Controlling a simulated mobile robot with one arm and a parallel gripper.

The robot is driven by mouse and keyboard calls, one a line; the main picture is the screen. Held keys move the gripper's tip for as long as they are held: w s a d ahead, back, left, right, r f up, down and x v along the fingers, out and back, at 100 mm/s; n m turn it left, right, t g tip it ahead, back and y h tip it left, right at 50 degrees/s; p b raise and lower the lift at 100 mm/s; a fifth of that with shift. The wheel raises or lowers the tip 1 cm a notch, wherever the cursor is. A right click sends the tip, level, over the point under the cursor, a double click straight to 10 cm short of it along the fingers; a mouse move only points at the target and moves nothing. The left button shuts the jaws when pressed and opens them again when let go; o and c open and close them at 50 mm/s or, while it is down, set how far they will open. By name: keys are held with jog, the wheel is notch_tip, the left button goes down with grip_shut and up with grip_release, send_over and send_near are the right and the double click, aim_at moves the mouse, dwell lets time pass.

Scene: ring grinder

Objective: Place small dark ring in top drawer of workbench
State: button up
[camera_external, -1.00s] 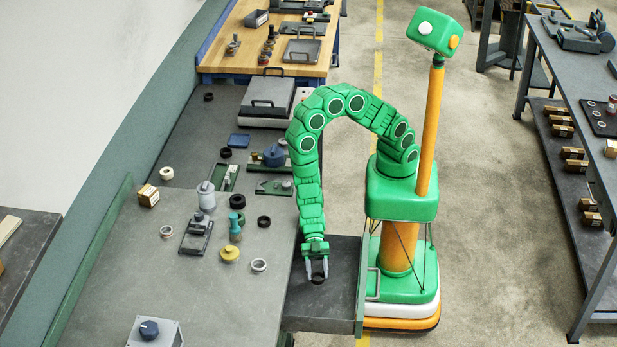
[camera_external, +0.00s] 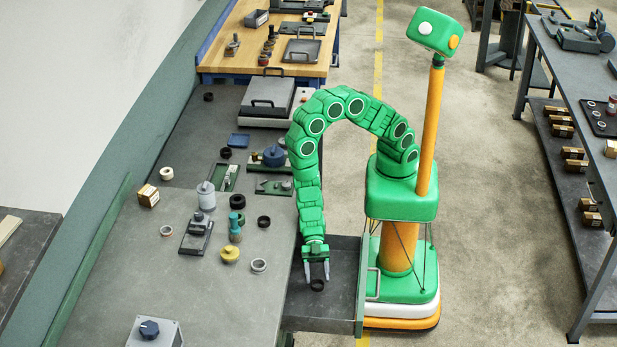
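The small dark ring (camera_external: 317,285) lies in the pulled-out top drawer (camera_external: 335,312) of the workbench (camera_external: 215,300). My gripper (camera_external: 317,279) is just above the ring, over the drawer, with its two pale fingers spread apart. The ring shows at the fingertips and the fingers do not appear closed on it. I cannot tell whether a finger still touches it. The drawer's handle (camera_external: 373,284) faces right, toward my base.
Other dark rings (camera_external: 264,221) and pale rings (camera_external: 259,265) stay on the bench top. The drawer around the ring is bare.

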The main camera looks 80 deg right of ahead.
jog(key=shift+o, duration=1.1)
jog(key=shift+r, duration=0.2)
jog(key=shift+r, duration=0.4)
jog(key=shift+v, duration=2)
